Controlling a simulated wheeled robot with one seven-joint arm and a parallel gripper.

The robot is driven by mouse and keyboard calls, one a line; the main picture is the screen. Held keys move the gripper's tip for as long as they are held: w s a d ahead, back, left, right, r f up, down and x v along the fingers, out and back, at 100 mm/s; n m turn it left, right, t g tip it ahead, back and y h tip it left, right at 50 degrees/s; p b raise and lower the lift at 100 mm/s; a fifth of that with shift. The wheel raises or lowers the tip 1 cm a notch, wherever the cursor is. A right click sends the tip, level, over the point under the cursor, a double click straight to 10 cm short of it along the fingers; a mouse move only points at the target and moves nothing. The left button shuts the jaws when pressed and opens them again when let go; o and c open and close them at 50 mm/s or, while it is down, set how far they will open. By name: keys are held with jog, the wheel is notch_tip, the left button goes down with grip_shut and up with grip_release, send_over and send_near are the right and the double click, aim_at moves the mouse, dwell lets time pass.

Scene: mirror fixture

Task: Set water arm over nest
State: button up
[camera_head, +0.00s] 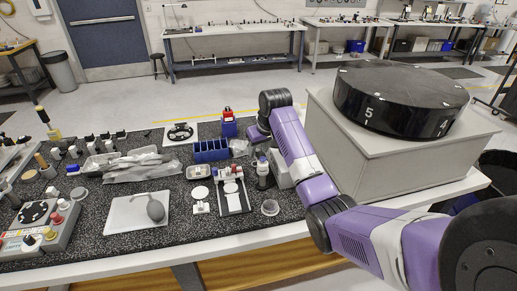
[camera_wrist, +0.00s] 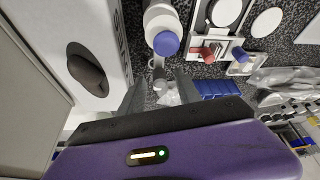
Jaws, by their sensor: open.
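My gripper (camera_wrist: 163,98) is open in the wrist view, its two grey fingers spread with nothing clearly held between them. In the head view my purple wrist is bent down over the table's right part, and the fingertips are hard to make out. A pale fixture with white round discs and a red part (camera_head: 232,190) stands to its left; its red part shows in the wrist view (camera_wrist: 207,52). This may hold the nest. I cannot tell which part is the water arm.
A pale box (camera_head: 395,150) bearing a black numbered drum (camera_head: 400,90) blocks the right.

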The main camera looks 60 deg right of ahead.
jog(key=shift+f, duration=0.25)
grip_shut()
jog(key=shift+w+d+r, duration=0.1)
dwell(1.2)
